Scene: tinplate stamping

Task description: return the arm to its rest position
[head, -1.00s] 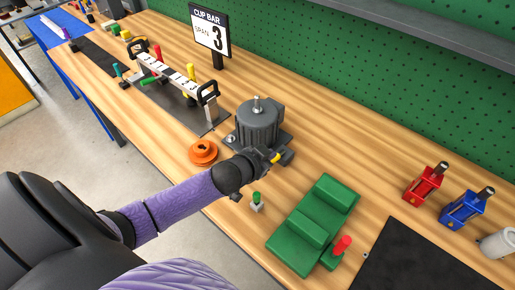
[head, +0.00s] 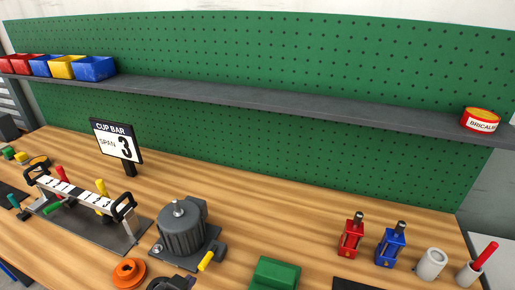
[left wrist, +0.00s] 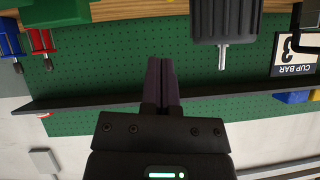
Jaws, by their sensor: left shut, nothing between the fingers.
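My left gripper (left wrist: 162,85) shows in the left wrist view with its two dark fingers pressed together and nothing between them. The rest of my left arm is out of the head view. The left wrist view is upside down, and the motor (left wrist: 224,20) hangs in its top, right of the fingers and apart from them. My right gripper is in neither view.
A yellow handle (head: 205,262) stands beside the motor. A fixture bar (head: 80,193) and the CUP BAR sign (head: 117,145) are to the left. Red (head: 351,238) and blue (head: 391,246) clamps stand at right. A grey shelf (head: 270,107) runs along the green pegboard.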

